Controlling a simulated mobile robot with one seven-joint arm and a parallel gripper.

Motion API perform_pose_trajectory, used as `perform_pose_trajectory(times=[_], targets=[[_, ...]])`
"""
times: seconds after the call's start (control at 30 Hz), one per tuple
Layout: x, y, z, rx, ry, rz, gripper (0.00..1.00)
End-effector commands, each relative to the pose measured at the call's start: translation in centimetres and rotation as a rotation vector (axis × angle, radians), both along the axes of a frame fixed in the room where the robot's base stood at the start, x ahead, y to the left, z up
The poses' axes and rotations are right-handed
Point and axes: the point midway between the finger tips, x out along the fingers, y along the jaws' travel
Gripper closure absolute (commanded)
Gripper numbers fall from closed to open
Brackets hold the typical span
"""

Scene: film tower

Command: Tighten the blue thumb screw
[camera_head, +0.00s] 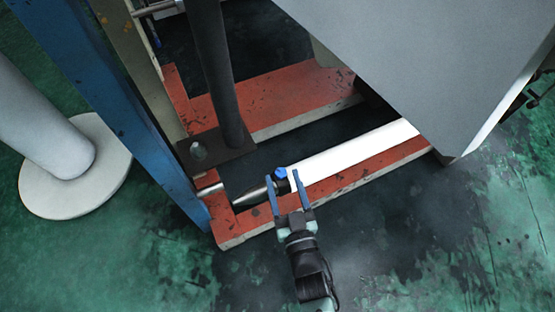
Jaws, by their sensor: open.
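The blue thumb screw (281,173) sits at the left end of a white cylinder (355,155), next to a dark tapered tip (252,196). My gripper (287,177) comes up from below in the head view. Its two blue fingers are spread apart and point toward the screw. The left fingertip shows close to the left of the screw and the right one near its right side. I cannot tell whether either finger touches the screw. Nothing shows held between the fingers.
A red worn frame (300,100) surrounds the cylinder. A dark post (212,70) with a bolted plate and a blue beam (120,100) stand at left. A large grey panel (430,50) overhangs the right. The green floor (420,250) in front is clear.

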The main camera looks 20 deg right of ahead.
Motion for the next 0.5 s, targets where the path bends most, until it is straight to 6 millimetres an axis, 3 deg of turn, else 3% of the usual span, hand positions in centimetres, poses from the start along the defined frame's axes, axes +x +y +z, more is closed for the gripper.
perform_pose_trajectory(times=[0.03,0.2,0.5], targets=[[1.3,0.0,-0.1,-0.001,-0.005,0.003,0.36],[4.1,-0.6,-0.1,0.0,-0.002,0.002,0.36],[5.9,-1.0,-0.1,0.001,0.001,0.001,0.36]])
